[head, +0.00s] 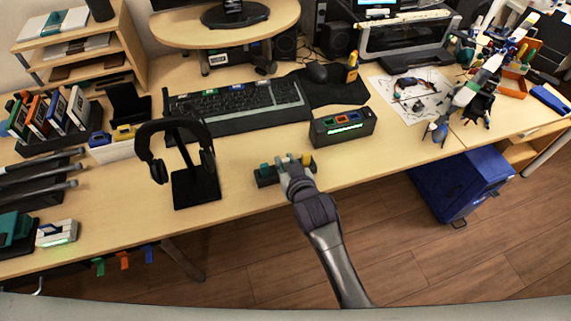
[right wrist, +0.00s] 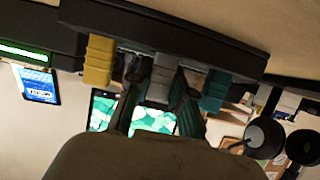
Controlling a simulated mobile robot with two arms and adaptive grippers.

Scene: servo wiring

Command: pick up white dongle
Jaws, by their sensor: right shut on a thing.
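A small black dock (head: 268,177) sits at the front edge of the desk. It bears a teal dongle (head: 265,169) at its left and a yellow dongle (head: 307,160) at its right. My right gripper (head: 293,163) is over the middle of the dock and hides what is there in the head view. In the right wrist view the dock (right wrist: 175,30) runs across the top. The white dongle (right wrist: 161,78), greyish in shade, is between the yellow and teal ones. My right gripper's fingers (right wrist: 160,95) are shut on it, and it appears still seated in the dock.
A headphone stand (head: 195,188) with black headphones is to the left. A black box with a green light (head: 343,130) is to the right, and a keyboard (head: 235,105) lies behind. Bare desk surrounds the dock. A blue drawer cabinet (head: 450,185) stands below at right.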

